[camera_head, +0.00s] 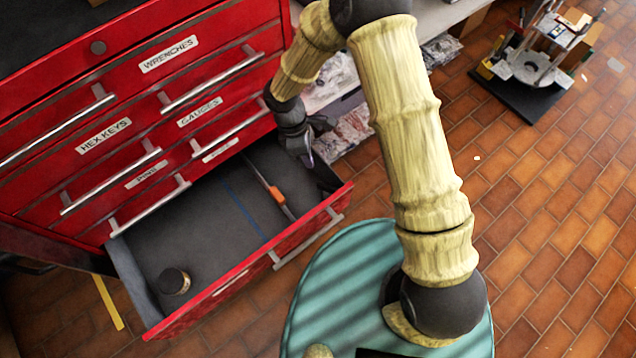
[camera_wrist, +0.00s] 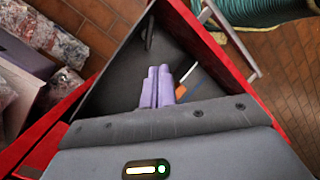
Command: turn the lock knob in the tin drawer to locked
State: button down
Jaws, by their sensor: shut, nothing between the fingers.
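The open red drawer (camera_head: 313,220) has a dark grey inside. A small dark fitting (camera_wrist: 149,35) shows on its inner wall in the wrist view. It may be the lock knob, but its setting cannot be read. A short round dark tin (camera_head: 173,281) with a tan rim stands at the drawer's left front end. My gripper (camera_head: 308,160) is over the drawer's right end, near the back corner. In the wrist view its purple fingers (camera_wrist: 158,70) are together with nothing between them, apart in the picture from the fitting.
An orange-handled tool (camera_head: 277,195) lies in the drawer near a blue line on its floor. Wrapped bundles (camera_head: 345,130) are to the right.

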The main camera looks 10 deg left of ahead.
aim_at(328, 192)
jog(key=d+f+n+y+b, duration=0.1)
jog(key=n, duration=0.3)
jog(key=s+d+f+n+g+y+b, duration=0.1)
jog(key=n+b, duration=0.1)
jog(key=n, duration=0.2)
jog(key=s+d+f+n+y+b, duration=0.1)
jog(key=n+y, duration=0.1)
jog(key=n, duration=0.3)
jog(key=shift+s+d+f+g+b, duration=0.1)
jog(key=shift+g+b, duration=0.25)
jog(key=shift+g, duration=0.05)
jog(key=shift+f, duration=0.1)
jog(key=d+b+x, duration=0.1)
jog(key=b+x, duration=0.4)
jog(key=x, duration=0.5)
jog(key=shift+w+b, duration=0.5)
jog(key=shift+w, duration=1.45)
jog(key=shift+w, duration=0.1)
